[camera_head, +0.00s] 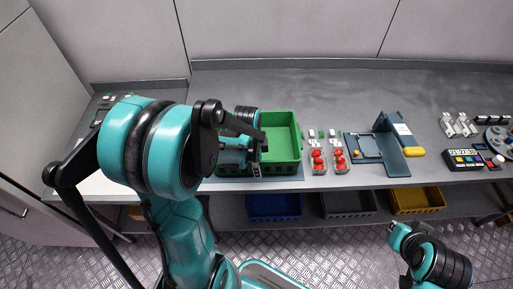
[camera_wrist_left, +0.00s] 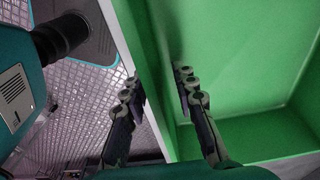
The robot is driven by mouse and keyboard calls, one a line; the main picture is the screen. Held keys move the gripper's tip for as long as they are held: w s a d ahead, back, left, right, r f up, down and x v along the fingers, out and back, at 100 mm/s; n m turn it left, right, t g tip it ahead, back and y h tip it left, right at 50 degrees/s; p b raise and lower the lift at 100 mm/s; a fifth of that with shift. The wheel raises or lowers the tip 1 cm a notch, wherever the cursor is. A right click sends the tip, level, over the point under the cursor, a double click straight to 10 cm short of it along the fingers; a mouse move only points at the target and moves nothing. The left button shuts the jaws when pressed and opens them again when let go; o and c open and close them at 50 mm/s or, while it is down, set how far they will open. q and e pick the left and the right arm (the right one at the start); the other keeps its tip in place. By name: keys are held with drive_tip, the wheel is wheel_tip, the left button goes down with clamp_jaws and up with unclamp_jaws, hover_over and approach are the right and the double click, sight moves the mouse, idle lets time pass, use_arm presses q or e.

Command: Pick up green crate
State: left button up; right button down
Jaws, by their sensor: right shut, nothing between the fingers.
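The green crate (camera_head: 282,135) stands on the grey worktop, open side up. My left gripper (camera_head: 257,155) is at its front wall, and my arm hides the crate's left part. In the left wrist view, the crate wall (camera_wrist_left: 154,60) runs between the fingers of my left gripper (camera_wrist_left: 163,92). One finger is inside the crate and one outside, with the fingers apart. Whether they touch the wall is hard to tell. My right gripper (camera_head: 395,232) is shut and empty at the lower right, in front of the worktop and away from the crate.
A blue-grey device (camera_head: 385,145) and a timer box (camera_head: 465,160) are further right. Blue (camera_head: 273,207), grey (camera_head: 349,204) and yellow (camera_head: 418,200) crates are below the worktop. The back of the worktop is clear.

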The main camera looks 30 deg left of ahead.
use_arm(q)
drive_tip(key=shift+f, duration=0.5)
drive_tip(key=shift+c, duration=0.3)
clamp_jaws()
drive_tip(key=shift+r, duration=0.2)
